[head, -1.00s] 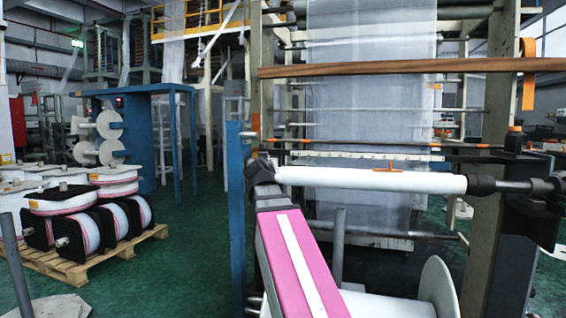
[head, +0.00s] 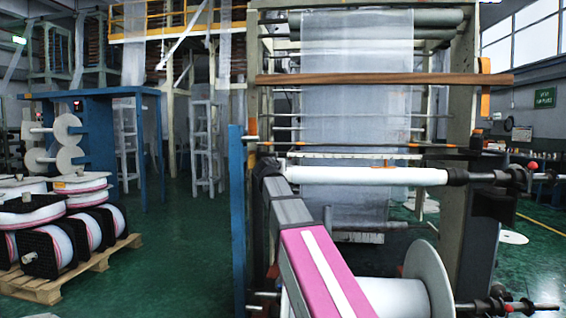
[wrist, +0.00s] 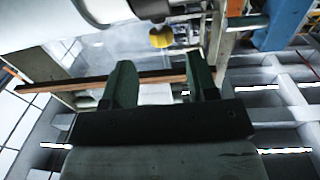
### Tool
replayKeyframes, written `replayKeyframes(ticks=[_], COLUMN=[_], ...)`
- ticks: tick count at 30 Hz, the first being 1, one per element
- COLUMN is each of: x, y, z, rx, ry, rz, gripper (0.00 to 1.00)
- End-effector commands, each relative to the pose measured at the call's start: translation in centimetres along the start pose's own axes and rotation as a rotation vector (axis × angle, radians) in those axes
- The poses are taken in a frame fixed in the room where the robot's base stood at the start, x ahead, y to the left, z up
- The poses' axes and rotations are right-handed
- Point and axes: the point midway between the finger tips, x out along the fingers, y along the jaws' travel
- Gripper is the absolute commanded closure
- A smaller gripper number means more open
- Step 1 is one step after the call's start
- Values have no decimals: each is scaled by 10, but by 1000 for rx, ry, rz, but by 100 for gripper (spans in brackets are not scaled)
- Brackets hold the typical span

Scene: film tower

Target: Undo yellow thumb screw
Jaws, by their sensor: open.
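In the wrist view, a small yellow knob (wrist: 161,37), which looks like the thumb screw, shows just beyond my gripper. My gripper (wrist: 162,70) has two dark green fingers, wide apart with nothing between them. The roller also shows in the head view (head: 365,175). I cannot make out the yellow screw or my gripper in the head view.
A brown bar (head: 385,78) crosses above. A pallet (head: 45,288) of spools stands left; green floor between is clear.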

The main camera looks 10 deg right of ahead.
Motion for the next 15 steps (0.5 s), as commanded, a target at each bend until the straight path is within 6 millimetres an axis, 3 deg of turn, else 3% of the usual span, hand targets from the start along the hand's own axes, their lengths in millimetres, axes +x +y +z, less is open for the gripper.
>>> replayKeyframes(ticks=[9, 15], x=[60, 81], y=[-1, -1], z=[-1, 0], rx=[-1, 0], ry=[0, -1], rz=[1, 0], gripper=[47, 47])
